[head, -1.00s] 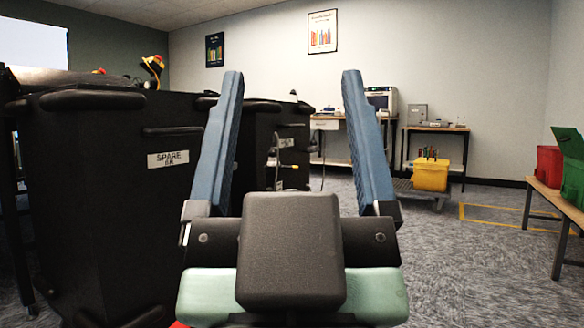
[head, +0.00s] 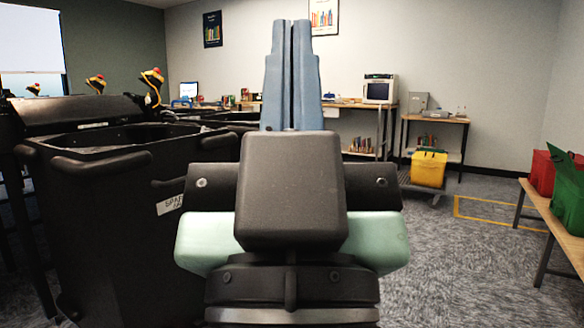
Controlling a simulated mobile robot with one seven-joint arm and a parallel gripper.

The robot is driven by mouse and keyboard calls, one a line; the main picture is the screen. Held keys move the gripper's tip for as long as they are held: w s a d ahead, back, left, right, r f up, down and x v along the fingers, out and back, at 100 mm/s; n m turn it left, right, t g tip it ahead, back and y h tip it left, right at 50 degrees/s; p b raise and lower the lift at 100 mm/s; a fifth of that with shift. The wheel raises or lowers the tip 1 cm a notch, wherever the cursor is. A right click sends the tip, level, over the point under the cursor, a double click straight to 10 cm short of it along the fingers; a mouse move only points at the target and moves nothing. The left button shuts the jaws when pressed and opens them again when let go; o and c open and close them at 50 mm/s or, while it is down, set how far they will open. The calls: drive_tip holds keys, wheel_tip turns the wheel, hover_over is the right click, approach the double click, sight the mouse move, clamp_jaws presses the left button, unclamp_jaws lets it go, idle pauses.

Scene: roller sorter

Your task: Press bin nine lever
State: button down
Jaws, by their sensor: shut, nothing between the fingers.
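My gripper (head: 291,28) points up in the middle of the head view, its two blue fingers shut together with nothing between them.
A black wheeled bin (head: 100,230) with a partly hidden label stands close on the left.

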wheel_tip(320, 180, up, 45)
drive_tip(key=p, duration=4.2)
drive_tip(key=shift+r+p, duration=0.2)
drive_tip(key=shift+p, duration=0.15)
drive_tip(key=shift+w, duration=0.1)
